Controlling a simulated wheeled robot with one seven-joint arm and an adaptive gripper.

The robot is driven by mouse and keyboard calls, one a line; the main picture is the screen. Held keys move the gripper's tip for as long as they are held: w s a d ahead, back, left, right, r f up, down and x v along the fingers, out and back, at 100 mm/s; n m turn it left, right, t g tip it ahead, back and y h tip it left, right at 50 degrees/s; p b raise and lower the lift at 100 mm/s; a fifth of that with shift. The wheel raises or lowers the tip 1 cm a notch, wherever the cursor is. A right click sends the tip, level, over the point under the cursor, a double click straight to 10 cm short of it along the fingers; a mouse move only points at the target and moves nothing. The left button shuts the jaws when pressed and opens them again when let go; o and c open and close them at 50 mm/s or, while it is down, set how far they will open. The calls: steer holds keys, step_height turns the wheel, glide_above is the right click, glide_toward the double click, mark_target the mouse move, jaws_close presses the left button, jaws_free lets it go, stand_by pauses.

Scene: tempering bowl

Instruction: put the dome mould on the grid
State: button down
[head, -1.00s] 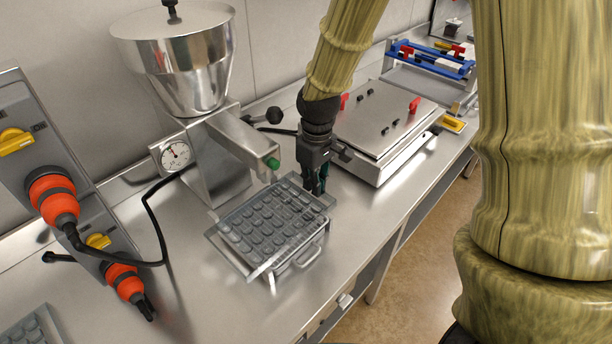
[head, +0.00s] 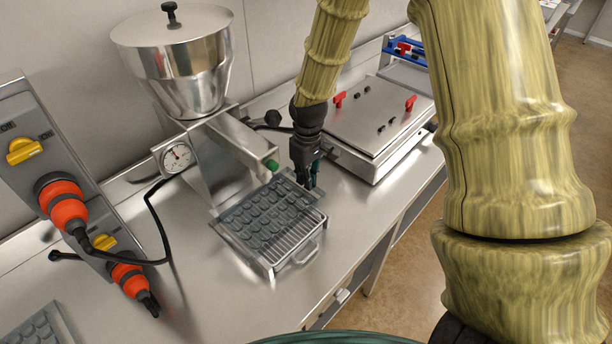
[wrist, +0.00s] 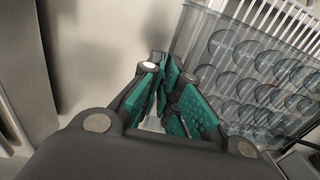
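The dome mould (head: 262,213) is a clear grey sheet with rows of round domes. In the head view it lies over the back part of the wire grid (head: 295,237), whose front bars are bare. I cannot tell whether it rests flat or is slightly raised. My gripper (head: 309,186) is at the mould's back right edge, fingers pointing down. In the wrist view the teal finger pads of my gripper (wrist: 168,85) come together at the mould's near edge, with the mould (wrist: 250,80) to their right. The pinched rim is mostly hidden by the fingers.
A steel hopper machine (head: 185,75) with a dial stands behind the grid. Its green-tipped spout (head: 271,164) is close to the mould. A flat steel plate with red knobs (head: 370,115) stands right. A second mould (head: 38,330) lies front left. The counter before the grid is clear.

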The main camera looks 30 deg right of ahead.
steer(key=shift+f, duration=0.15)
steer(key=c, duration=1.6)
jaws_free()
steer(key=shift+s, duration=0.1)
steer(key=shift+c, duration=0.2)
step_height(320, 180, up, 12)
steer(key=b, duration=0.3)
steer(key=shift+d+r, duration=0.15)
steer(key=shift+r, duration=0.05)
